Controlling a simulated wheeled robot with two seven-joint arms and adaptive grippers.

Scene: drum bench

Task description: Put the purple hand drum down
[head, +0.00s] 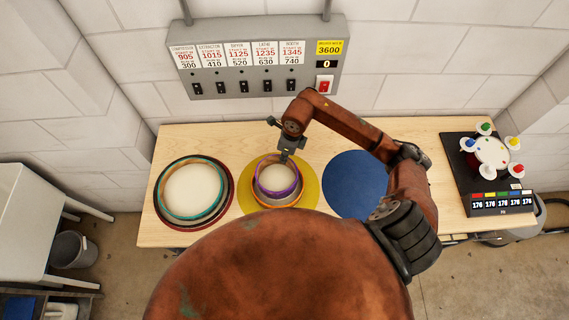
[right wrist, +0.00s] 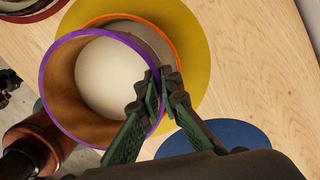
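The purple hand drum (head: 259,187) is a ring with a purple rim and a pale head, over the yellow round mat (head: 309,190) in the middle of the bench. It also shows in the right wrist view (right wrist: 62,82). An orange-rimmed drum (right wrist: 172,50) lies on the yellow mat, partly hidden behind the purple drum; I cannot tell whether the two touch. My right gripper (head: 284,157) is at the purple drum's far rim in the head view. Its green fingers (right wrist: 158,92) are shut on the rim, one on each side. My left gripper is not in view.
A teal-rimmed drum (head: 161,196) lies with a dark red one (head: 229,200) at the bench's left. The blue round mat (head: 350,185) right of the yellow mat is bare. A device with coloured knobs (head: 490,155) stands far right. A grey switch panel (head: 262,80) hangs behind.

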